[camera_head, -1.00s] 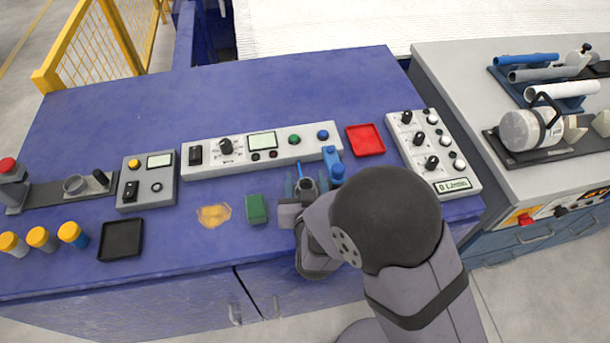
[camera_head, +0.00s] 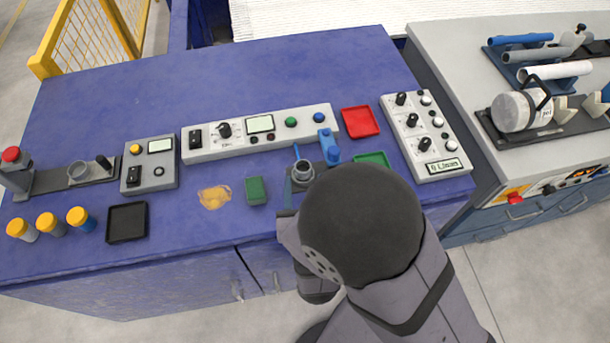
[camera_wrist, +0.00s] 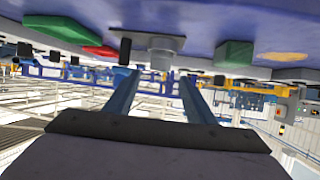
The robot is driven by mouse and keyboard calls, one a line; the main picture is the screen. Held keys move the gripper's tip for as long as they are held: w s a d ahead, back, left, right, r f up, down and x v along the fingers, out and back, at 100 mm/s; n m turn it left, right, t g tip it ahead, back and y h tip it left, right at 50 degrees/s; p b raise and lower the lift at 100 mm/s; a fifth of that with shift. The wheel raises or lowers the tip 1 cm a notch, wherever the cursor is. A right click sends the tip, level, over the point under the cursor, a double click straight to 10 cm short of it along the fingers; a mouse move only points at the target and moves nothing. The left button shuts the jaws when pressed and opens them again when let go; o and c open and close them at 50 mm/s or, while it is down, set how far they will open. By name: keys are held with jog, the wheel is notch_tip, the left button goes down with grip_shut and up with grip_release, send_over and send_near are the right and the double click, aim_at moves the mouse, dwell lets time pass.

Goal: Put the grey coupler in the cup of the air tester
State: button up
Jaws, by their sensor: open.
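A grey round coupler (camera_head: 303,167) shows at the cup of the small dark-based fixture with a blue post (camera_head: 328,147), which I take to be the air tester. In the wrist view, the grey coupler (camera_wrist: 161,59) stands upright on the wider grey cup (camera_wrist: 163,42); how deep it sits is unclear. My gripper (camera_wrist: 158,77) is open, its two blue fingers apart with nothing between them. The fingertips are close to the coupler and point toward it. In the head view my arm hides most of the gripper.
A green block (camera_head: 256,190) stands left of the fixture. A red tray (camera_head: 360,121) and a green tray (camera_head: 371,159) lie to its right. A long control panel (camera_head: 260,130) runs behind. Another fixture with a red-topped post (camera_head: 12,163) stands far left.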

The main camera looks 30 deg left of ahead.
jog(key=shift+s+d, duration=0.1)
jog(key=shift+s, duration=0.05)
